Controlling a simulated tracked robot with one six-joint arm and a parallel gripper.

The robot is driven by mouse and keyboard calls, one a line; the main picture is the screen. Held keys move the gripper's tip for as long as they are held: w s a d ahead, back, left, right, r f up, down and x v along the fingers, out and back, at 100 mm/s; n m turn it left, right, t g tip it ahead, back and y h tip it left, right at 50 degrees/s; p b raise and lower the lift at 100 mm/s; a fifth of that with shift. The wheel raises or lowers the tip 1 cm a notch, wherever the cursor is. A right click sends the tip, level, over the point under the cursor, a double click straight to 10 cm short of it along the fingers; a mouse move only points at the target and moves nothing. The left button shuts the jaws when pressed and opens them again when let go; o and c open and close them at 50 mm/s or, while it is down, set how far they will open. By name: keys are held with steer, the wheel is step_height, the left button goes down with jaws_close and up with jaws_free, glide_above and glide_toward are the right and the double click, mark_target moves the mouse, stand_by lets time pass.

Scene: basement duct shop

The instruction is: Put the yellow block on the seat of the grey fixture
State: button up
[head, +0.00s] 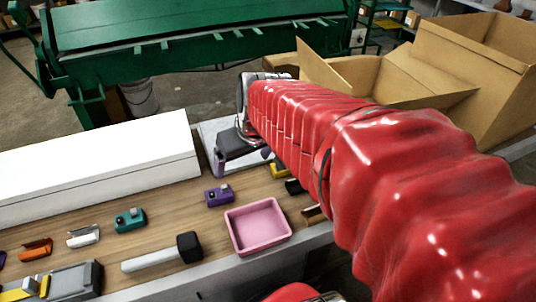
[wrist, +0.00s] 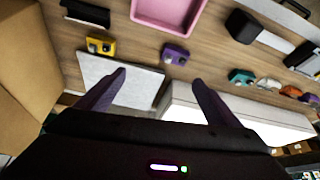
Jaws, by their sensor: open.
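The yellow block (head: 279,170) shows in the head view partly hidden behind my red-sleeved arm. In the wrist view the yellow block (wrist: 101,46) lies on the wooden bench top, with a dark round feature on it. A grey fixture (head: 76,279) with a yellow part at its left stands at the bottom left of the head view, cut off by the frame. A dark grey piece at the wrist view's right edge may be the same fixture. My gripper (wrist: 158,82) is open and empty, above the pale plate and apart from the yellow block.
A purple block (head: 219,195), a teal block (head: 130,220), a pink tray (head: 258,226) and a black-headed mallet (head: 188,247) lie on the bench. A long white box (head: 100,175) runs along the back. A pale plate (wrist: 118,78) lies below my gripper. Cardboard boxes (head: 470,60) stand at right.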

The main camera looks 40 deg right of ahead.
steer(key=w+d+f+m, duration=0.1)
steer(key=d+f, duration=0.2)
steer(key=d, duration=0.6)
steer(key=w+d+f, duration=0.1)
steer(key=d+f, duration=0.2)
steer(key=d, duration=0.6)
steer(key=shift+d+f+m+g+h, duration=0.15)
steer(key=shift+f+m+g+h, duration=0.15)
steer(key=shift+m+g, duration=0.1)
steer(key=a+x, duration=0.1)
steer(key=x, duration=0.7)
steer(key=shift+w+d+f, duration=0.15)
steer(key=shift+d+f, duration=0.1)
steer(key=shift+d, duration=0.3)
steer(key=shift+f, duration=0.1)
steer(key=shift+x, duration=2.5)
steer(key=shift+w+d, duration=0.1)
